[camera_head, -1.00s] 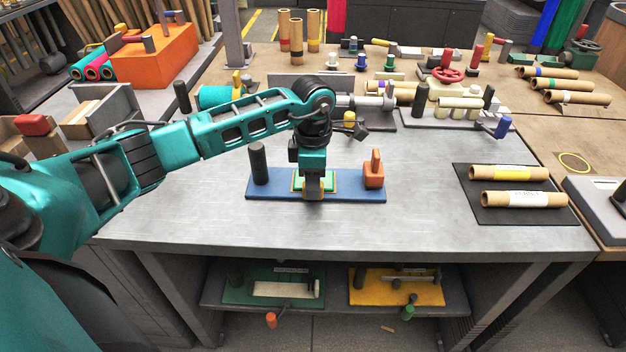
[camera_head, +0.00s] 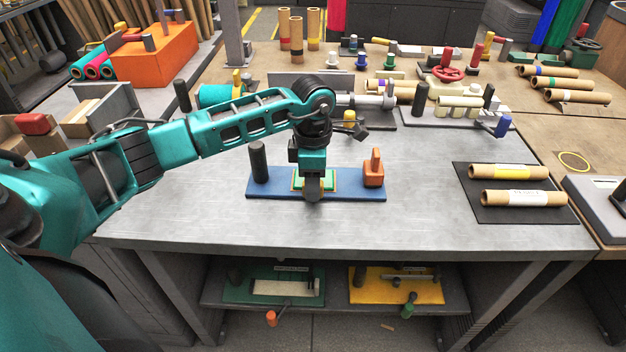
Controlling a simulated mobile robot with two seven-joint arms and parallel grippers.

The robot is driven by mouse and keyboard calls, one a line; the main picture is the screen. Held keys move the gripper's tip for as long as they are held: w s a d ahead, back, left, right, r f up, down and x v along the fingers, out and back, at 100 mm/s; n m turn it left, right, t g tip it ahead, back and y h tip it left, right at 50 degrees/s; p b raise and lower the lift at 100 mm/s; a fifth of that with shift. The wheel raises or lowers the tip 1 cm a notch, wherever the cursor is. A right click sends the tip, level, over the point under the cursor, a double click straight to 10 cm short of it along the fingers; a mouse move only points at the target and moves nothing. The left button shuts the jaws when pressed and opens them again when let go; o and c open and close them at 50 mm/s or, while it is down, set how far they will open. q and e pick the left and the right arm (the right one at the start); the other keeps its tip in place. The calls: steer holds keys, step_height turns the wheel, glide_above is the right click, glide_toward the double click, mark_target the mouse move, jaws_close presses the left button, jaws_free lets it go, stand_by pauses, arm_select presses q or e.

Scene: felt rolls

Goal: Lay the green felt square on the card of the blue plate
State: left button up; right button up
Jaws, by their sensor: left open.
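The blue plate (camera_head: 350,192) lies flat on the grey metal table, with a black post (camera_head: 258,162) at its left end and an orange block with a handle (camera_head: 374,172) at its right end. In its middle is the tan-edged card (camera_head: 333,189), with the green felt square (camera_head: 329,183) on it, partly hidden by my gripper. My left gripper (camera_head: 313,190) points down over the middle of the plate, in front of the felt. It is open; its fingertips are small and dark, and I cannot tell whether they touch the felt. My right gripper is not in view.
A black mat (camera_head: 512,210) with two cardboard rolls lies at the right of the table. Fixtures, including one with a red handwheel (camera_head: 447,74), stand along the back. A lower shelf holds a green plate (camera_head: 236,290) and a yellow plate (camera_head: 428,291). The table front is clear.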

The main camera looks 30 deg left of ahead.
arm_select(q)
steer(key=shift+r, duration=0.2)
steer(key=shift+w+a+r+p, duration=0.1)
steer(key=shift+w+r+p, duration=0.1)
steer(key=shift+r+p, duration=0.65)
steer(key=shift+w+a+r+p, duration=0.15)
steer(key=shift+r+p, duration=0.35)
steer(key=shift+r, duration=0.75)
steer(key=shift+w+a+r+p, duration=0.1)
steer(key=shift+w+r+p, duration=0.1)
steer(key=shift+r+p, duration=0.65)
steer(key=shift+r, duration=0.3)
steer(key=o, duration=0.6)
steer(key=shift+c, duration=0.2)
step_height(320, 180, up, 13)
steer(key=shift+b, duration=0.3)
